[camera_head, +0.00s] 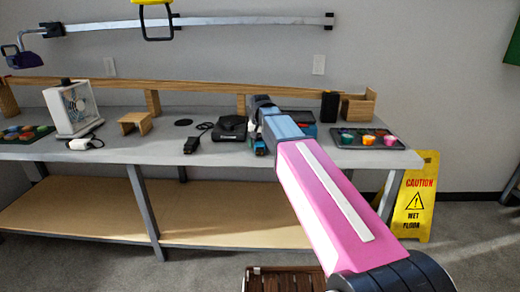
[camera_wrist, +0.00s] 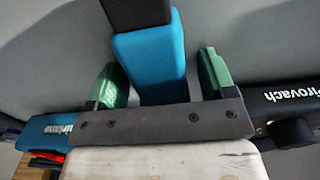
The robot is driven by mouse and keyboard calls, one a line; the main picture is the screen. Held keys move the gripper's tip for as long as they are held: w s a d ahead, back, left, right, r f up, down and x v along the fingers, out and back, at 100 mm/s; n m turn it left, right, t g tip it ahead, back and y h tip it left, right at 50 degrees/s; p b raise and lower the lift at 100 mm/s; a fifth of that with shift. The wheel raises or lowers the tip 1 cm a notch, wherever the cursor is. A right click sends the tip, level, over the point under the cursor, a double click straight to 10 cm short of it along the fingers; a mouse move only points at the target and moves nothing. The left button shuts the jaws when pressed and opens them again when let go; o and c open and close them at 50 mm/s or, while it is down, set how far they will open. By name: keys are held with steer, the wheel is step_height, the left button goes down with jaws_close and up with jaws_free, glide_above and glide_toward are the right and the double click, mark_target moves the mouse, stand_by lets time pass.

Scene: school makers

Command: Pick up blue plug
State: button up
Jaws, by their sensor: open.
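The blue plug (camera_wrist: 150,60) fills the gap between the fingers in the wrist view. It is a blue block with a dark grey part at its upper end. My gripper (camera_wrist: 161,80) is open, with one green-tipped finger on each side of the plug. Gaps show between the fingers and the plug. In the head view my gripper (camera_head: 259,147) is low at the front edge of the grey table (camera_head: 140,145), and my arm hides much of that spot.
A black device (camera_head: 231,128) stands just left of my gripper; lettered black casing (camera_wrist: 290,97) is close at right in the wrist view. A black plug (camera_head: 192,143) lies further left. A tray of colored cups (camera_head: 400,143) is at right. A yellow caution sign (camera_head: 415,205) stands on the floor.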

mark_target(259, 142)
steer(key=c, duration=1)
steer(key=shift+r, duration=0.1)
steer(key=shift+r, duration=0.5)
steer(key=r, duration=0.1)
steer(key=s+r, duration=0.1)
steer(key=r, duration=0.1)
steer(key=shift+s+a+r, duration=0.15)
steer(key=shift+a+r, duration=0.05)
steer(key=shift+r, duration=0.1)
steer(key=s+a+r, duration=0.1)
steer(key=s+r, duration=0.1)
steer(key=s, duration=0.1)
steer(key=s+a+r, duration=0.1)
steer(key=s+r, duration=0.1)
steer(key=s, duration=0.1)
steer(key=s+a+r, duration=0.1)
steer(key=s+r, duration=0.1)
steer(key=s, duration=0.1)
steer(key=shift+s+a+r, duration=0.1)
steer(key=shift+s+a, duration=0.2)
steer(key=shift+a, duration=0.1)
steer(key=shift+c, duration=0.5)
